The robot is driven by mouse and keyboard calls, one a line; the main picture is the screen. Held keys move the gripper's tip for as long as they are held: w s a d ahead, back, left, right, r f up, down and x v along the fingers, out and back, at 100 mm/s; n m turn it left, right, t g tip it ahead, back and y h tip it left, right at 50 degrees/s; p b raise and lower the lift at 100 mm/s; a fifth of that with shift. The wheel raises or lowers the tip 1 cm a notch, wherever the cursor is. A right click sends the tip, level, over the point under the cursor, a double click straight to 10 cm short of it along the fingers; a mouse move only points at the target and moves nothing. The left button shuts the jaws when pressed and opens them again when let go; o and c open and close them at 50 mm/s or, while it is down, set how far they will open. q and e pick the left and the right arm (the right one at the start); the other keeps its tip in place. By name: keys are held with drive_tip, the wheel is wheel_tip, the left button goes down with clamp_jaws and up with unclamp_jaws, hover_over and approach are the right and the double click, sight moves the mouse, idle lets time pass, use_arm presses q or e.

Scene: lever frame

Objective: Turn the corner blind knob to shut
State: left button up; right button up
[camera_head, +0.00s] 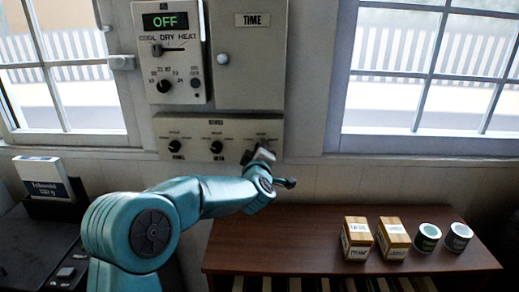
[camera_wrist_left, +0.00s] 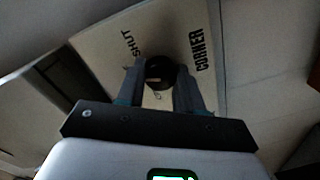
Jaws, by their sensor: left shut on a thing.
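The corner blind knob (camera_wrist_left: 160,72) is a round black knob on a pale panel. In the left wrist view the panel carries the words "SHUT" and "CORNER" beside it. My left gripper (camera_wrist_left: 160,85) is shut on this knob, with one finger on each side. In the head view my teal left arm reaches up to the right end of the knob panel (camera_head: 200,128), where the gripper (camera_head: 262,153) largely hides the knob. Two other black knobs, a left one (camera_head: 176,146) and a middle one (camera_head: 216,147), sit on the same panel. My right gripper is not in view.
Above the panel are a controller (camera_head: 168,75) reading "OFF" and a grey box (camera_head: 250,75) labelled "TIME". Windows flank them. A wooden shelf (camera_head: 300,240) at right holds two boxes (camera_head: 357,238) and two cups (camera_head: 428,238). A white box (camera_head: 45,180) stands at far left.

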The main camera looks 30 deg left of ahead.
use_arm(q)
drive_tip(key=shift+m+y+p, duration=0.3)
drive_tip(key=shift+m+p, duration=0.9)
drive_tip(key=shift+m, duration=2.3)
drive_tip(key=shift+f, duration=0.1)
drive_tip(key=o, duration=1)
drive_tip(key=shift+o, duration=0.2)
drive_tip(key=shift+s+d, duration=0.1)
drive_tip(key=b+v, duration=0.4)
drive_tip(key=v, duration=1.2)
drive_tip(key=shift+d, duration=0.1)
